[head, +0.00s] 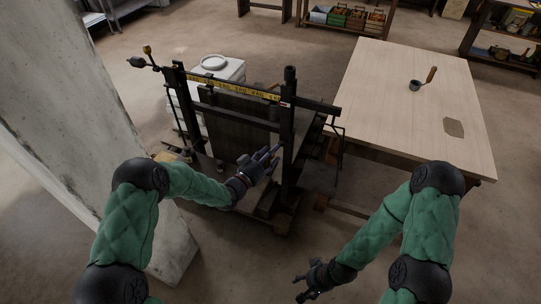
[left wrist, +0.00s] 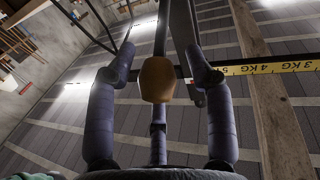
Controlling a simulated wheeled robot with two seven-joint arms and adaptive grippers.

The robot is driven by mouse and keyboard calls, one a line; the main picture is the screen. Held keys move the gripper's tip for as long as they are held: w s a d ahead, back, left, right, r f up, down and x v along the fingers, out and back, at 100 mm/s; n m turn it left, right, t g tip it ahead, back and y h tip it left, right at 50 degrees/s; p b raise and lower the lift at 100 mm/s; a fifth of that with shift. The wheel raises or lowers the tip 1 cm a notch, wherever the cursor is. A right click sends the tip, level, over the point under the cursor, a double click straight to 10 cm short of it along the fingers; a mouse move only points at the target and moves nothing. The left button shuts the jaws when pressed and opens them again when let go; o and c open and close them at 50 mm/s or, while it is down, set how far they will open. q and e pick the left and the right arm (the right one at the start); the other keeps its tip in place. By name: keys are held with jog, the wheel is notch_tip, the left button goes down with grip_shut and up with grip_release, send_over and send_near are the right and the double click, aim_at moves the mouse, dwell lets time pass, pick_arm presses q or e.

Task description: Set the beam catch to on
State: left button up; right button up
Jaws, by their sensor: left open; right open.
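The beam scale (head: 240,125) stands in the middle of the head view, with a dark frame and a yellow marked beam (head: 240,87) across its top. My left gripper (head: 268,160) is in front of the scale, below the beam and near its right post. In the left wrist view a brown rounded knob (left wrist: 158,80) on a dark bar appears between the spread fingers of my left gripper (left wrist: 160,75). The fingers look apart from the knob. Whether this knob belongs to the beam catch I cannot tell. My right gripper (head: 307,280) is open and empty, low over the floor.
A pale concrete pillar (head: 50,120) rises at left. A white container (head: 222,68) stands behind the scale.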

pick_arm(q)
grip_shut()
jog(key=shift+w, duration=0.1)
jog(key=shift+r, duration=0.15)
